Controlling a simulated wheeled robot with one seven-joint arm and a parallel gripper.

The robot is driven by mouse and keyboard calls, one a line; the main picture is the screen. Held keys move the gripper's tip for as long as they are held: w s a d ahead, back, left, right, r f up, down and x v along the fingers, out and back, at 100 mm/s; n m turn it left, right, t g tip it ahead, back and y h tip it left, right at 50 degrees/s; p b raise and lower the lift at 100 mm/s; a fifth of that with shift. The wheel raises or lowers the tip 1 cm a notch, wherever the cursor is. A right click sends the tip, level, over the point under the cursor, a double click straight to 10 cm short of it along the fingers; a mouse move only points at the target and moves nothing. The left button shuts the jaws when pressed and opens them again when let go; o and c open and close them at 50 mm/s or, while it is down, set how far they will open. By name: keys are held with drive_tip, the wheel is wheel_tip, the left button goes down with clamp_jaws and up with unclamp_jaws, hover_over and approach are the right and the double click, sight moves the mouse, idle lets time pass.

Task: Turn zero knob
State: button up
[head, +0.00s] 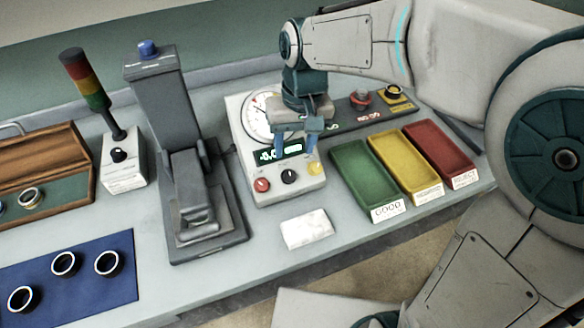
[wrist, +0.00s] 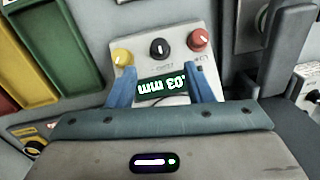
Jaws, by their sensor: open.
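A light grey gauge box (head: 243,135) stands mid-bench with a round dial and a green digital display (head: 279,154). Its front panel carries a red knob (head: 262,185), a black knob (head: 289,176) and a yellow knob (head: 313,168). The labels are too small to tell which is the zero knob. In the wrist view the red knob (wrist: 199,40), black knob (wrist: 159,48) and yellow knob (wrist: 121,57) appear upside down. My gripper (head: 298,150) is open and empty above the display. In the wrist view its blue fingers (wrist: 159,72) point towards the knobs, with the black knob roughly between them.
Green (head: 351,168), yellow (head: 396,160) and red (head: 438,150) trays lie to the right. A dark grey press (head: 160,110) stands close on the left. Rings rest on a blue mat (head: 110,295).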

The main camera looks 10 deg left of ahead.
sight(290, 175)
drive_tip(key=f, duration=0.8)
drive_tip(key=shift+s+a+f, duration=0.2)
drive_tip(key=shift+a+f, duration=0.05)
drive_tip(key=shift+a, duration=0.1)
drive_tip(key=c, duration=1)
